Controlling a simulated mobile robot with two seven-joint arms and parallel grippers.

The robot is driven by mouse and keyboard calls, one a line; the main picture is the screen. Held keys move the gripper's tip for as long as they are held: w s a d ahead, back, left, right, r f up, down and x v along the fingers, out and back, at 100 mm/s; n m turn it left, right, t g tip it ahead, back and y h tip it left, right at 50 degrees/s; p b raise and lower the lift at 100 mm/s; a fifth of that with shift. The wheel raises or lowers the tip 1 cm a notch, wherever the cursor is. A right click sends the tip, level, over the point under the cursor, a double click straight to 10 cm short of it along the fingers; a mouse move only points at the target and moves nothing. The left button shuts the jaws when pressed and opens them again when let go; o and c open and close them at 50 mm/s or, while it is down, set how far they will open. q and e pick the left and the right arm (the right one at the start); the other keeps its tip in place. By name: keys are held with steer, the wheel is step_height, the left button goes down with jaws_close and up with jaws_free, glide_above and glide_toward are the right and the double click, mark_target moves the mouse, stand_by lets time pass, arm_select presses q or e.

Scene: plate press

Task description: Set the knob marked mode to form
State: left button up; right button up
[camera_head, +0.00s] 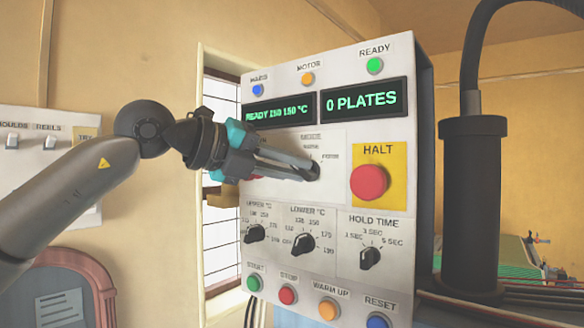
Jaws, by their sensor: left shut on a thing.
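The control panel (328,196) is a white upright box with a section of small print around a dark knob (314,166). This is the upper middle knob, left of the HALT button; its small labels are too blurred to read surely. My left gripper (308,174), with teal parts at its base, reaches in from the left and is shut on this knob. The fingers cover part of the knob and of the labels on its left. The visible part of the knob points roughly upward. My right gripper is not in view.
A red HALT button (369,182) sits close right of the knob. Below are the UPPER °C knob (254,233), LOWER °C knob (303,243) and HOLD TIME knob (370,258). Displays read "READY 150 150 °C" and "0 PLATES". A dark column (472,200) stands right of the panel.

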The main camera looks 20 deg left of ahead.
arm_select(q)
jaws_close()
stand_by(0.3)
steer(key=m+y+b, duration=0.1)
steer(key=m+y, duration=0.1)
steer(key=m, duration=0.1)
steer(key=m+t+y, duration=0.1)
steer(key=m+y, duration=0.1)
steer(key=m, duration=0.2)
steer(key=d+m+y+b, duration=0.1)
steer(key=m+y, duration=0.2)
steer(key=m, duration=0.1)
steer(key=shift+s+d+t+b, duration=0.1)
steer(key=shift+s+t+b, duration=0.15)
steer(key=shift+t+b, duration=0.15)
steer(key=m+y+b, duration=0.1)
steer(key=m, duration=0.1)
steer(key=m+t+y+b, duration=0.1)
steer(key=m+b, duration=0.1)
steer(key=shift+d+f+t, duration=0.1)
steer(key=shift+d+t, duration=0.1)
steer(key=shift+t, duration=0.1)
stand_by(0.4)
steer(key=o, duration=0.7)
jaws_free()
steer(key=shift+c, duration=0.2)
